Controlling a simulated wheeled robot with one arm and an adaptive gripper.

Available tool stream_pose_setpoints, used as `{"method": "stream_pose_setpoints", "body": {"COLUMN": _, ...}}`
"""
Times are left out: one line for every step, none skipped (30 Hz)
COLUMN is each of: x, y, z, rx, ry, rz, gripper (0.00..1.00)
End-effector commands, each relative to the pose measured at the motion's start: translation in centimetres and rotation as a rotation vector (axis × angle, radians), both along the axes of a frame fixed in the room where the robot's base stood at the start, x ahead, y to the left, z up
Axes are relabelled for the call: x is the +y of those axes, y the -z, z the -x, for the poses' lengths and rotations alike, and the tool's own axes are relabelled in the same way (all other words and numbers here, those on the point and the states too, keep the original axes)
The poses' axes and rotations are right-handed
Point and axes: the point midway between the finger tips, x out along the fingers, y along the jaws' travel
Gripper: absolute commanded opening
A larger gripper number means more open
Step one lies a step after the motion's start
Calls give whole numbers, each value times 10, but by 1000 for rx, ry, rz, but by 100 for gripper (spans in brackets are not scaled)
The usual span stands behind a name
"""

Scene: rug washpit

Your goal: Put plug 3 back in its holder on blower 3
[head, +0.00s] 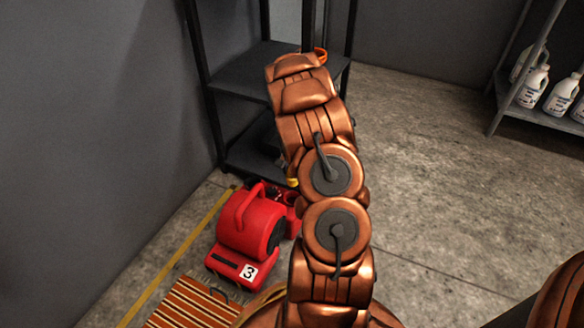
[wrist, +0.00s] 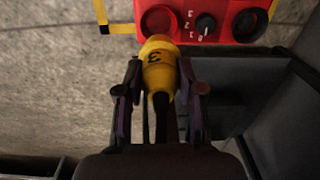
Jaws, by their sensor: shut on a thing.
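Blower 3 (head: 248,232) is the red machine with a white "3" label, on the floor by the left wall. Its red panel (wrist: 225,10) shows at the top of the wrist view, with a dark red round recess (wrist: 158,20), a numbered dial (wrist: 205,23) and a black round opening (wrist: 249,24). Plug 3 (wrist: 158,66) is yellow with a black "3". My gripper (wrist: 160,88) is shut on it, one finger on each side. The plug's front end points at the dark red recess and overlaps its lower edge in view; I cannot tell whether they touch. My arm hides the gripper in the head view.
A black shelf rack (head: 240,75) stands behind the blower, close to my arm. A shelf with white bottles (head: 560,95) stands at the right. The concrete floor between is clear.

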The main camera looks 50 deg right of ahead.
Motion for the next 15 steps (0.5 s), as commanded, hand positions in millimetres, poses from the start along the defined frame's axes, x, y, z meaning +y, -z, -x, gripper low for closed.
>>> {"method": "stream_pose_setpoints", "body": {"x": 0, "y": 3, "z": 0, "rx": 0, "ry": -1, "rz": -1, "gripper": 0}}
{"method": "stream_pose_setpoints", "body": {"x": 1, "y": 5, "z": 0, "rx": 0, "ry": -2, "rz": -1, "gripper": 0}}
{"method": "stream_pose_setpoints", "body": {"x": 1, "y": 7, "z": 0, "rx": 1, "ry": -2, "rz": -1, "gripper": 0}}
{"method": "stream_pose_setpoints", "body": {"x": 1, "y": 10, "z": 0, "rx": 1, "ry": -2, "rz": -1, "gripper": 0}}
{"method": "stream_pose_setpoints", "body": {"x": 1, "y": 12, "z": 0, "rx": 1, "ry": -2, "rz": -1, "gripper": 0}}
{"method": "stream_pose_setpoints", "body": {"x": 1, "y": 15, "z": 0, "rx": 1, "ry": -3, "rz": -1, "gripper": 0}}
{"method": "stream_pose_setpoints", "body": {"x": 1, "y": 17, "z": 0, "rx": 2, "ry": -3, "rz": 0, "gripper": 0}}
{"method": "stream_pose_setpoints", "body": {"x": 1, "y": 20, "z": 0, "rx": 3, "ry": -3, "rz": -1, "gripper": 0}}
{"method": "stream_pose_setpoints", "body": {"x": 1, "y": 23, "z": 0, "rx": 3, "ry": -3, "rz": -1, "gripper": 0}}
{"method": "stream_pose_setpoints", "body": {"x": 1, "y": 25, "z": 0, "rx": 3, "ry": -2, "rz": -1, "gripper": 0}}
{"method": "stream_pose_setpoints", "body": {"x": 0, "y": 28, "z": 1, "rx": 3, "ry": -2, "rz": -1, "gripper": 0}}
{"method": "stream_pose_setpoints", "body": {"x": 0, "y": 31, "z": 1, "rx": 3, "ry": -1, "rz": -1, "gripper": 0}}
{"method": "stream_pose_setpoints", "body": {"x": 0, "y": 33, "z": 1, "rx": 3, "ry": -1, "rz": -1, "gripper": 0}}
{"method": "stream_pose_setpoints", "body": {"x": 0, "y": 36, "z": 1, "rx": 2, "ry": 0, "rz": -3, "gripper": 0}}
{"method": "stream_pose_setpoints", "body": {"x": 0, "y": 39, "z": 1, "rx": 2, "ry": 0, "rz": -3, "gripper": 0}}
